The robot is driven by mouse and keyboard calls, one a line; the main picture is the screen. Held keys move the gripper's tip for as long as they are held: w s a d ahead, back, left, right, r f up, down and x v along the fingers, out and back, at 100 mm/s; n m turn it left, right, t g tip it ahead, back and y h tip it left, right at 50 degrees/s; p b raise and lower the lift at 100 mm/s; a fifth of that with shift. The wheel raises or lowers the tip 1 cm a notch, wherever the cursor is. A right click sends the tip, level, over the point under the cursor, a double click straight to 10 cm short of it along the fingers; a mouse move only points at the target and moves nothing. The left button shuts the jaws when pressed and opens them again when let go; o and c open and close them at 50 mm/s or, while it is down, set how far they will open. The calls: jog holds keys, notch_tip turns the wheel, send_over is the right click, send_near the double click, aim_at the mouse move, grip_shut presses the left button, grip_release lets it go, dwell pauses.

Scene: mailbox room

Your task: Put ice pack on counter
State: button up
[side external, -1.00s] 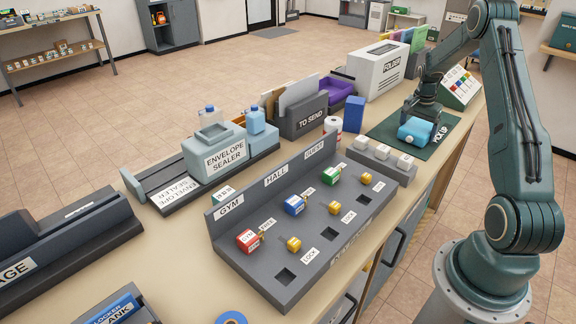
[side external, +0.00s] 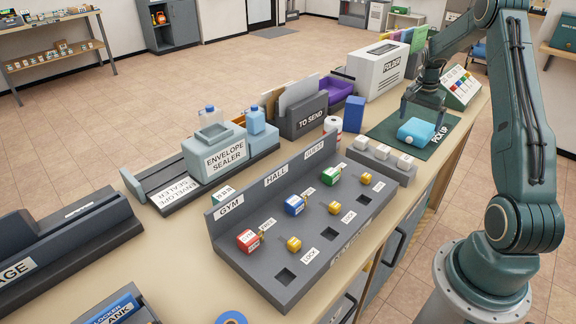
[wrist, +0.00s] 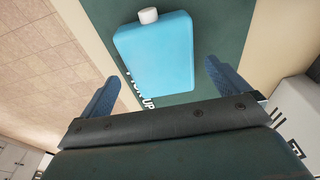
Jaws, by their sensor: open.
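The ice pack (side external: 416,131) is a light blue flat block with a white cap. It lies on the dark green PICK UP mat (side external: 386,129) at the far right end of the counter (side external: 337,285). My gripper (side external: 423,111) is open and empty just above the ice pack. In the wrist view the ice pack (wrist: 155,52) lies beyond and between the two blue fingers of my gripper (wrist: 160,88), with its cap pointing away from me. The fingers are apart from it.
A row of white-topped blocks (side external: 382,157) and a blue box (side external: 354,114) stand near the mat. A white FOLDER machine (side external: 377,70) is behind it. The key rack (side external: 310,225) fills the counter's middle. A coloured-button panel (side external: 461,87) stands beyond the mat.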

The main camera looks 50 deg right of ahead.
aim_at(414, 130)
notch_tip(414, 130, up, 8)
jog(key=a, duration=0.1)
jog(key=shift+f, duration=0.25)
jog(key=shift+a, duration=0.1)
dwell(0.4)
jog(key=a+r+n+t, duration=0.2)
jog(key=a+r+n, duration=0.35)
jog(key=a, duration=0.75)
jog(key=a+r+n+t, duration=0.1)
jog(key=a+r+n, duration=0.2)
jog(key=a+r, duration=0.8)
jog(key=s+a+f+n+t+y, duration=0.1)
jog(key=s+a+n, duration=0.3)
jog(key=s+a, duration=0.3)
jog(key=s+a+f+n+t, duration=0.1)
jog(key=s+a+n, duration=0.4)
jog(key=a, duration=0.8)
jog(key=shift+s+f+t+y, duration=0.35)
jog(key=shift+s+f, duration=0.35)
jog(key=shift+s, duration=0.4)
